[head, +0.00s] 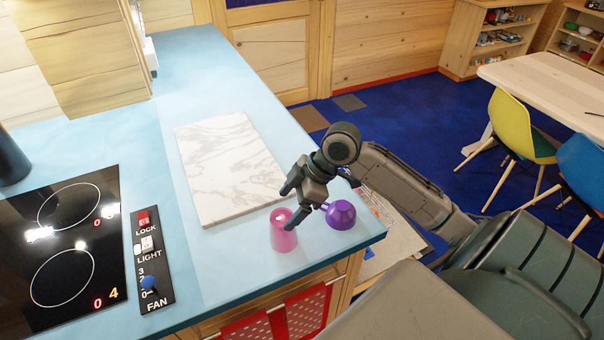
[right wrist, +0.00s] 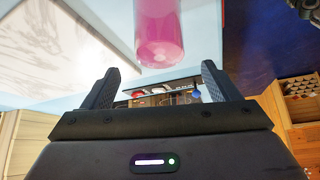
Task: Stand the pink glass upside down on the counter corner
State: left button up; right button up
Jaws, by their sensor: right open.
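The pink glass (head: 281,236) stands on the blue counter (head: 215,262) near its front right corner. I cannot tell for sure which end is up. My right gripper (head: 287,213) is open, with its fingers at the upper part of the glass in the head view. In the right wrist view the open fingers (right wrist: 161,70) point toward the pink glass (right wrist: 160,35), whose rounded end shows just beyond the tips. The gripper is not closed on it. My left gripper is not in view.
A purple cup (head: 341,215) sits right of the glass, close to the counter edge. A white marble board (head: 228,168) lies behind the glass. A black cooktop (head: 65,250) and a switch panel (head: 150,262) are at the left. The counter between panel and glass is clear.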

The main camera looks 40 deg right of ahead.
jog(key=shift+b+v, duration=0.4)
jog(key=shift+v, duration=2.3)
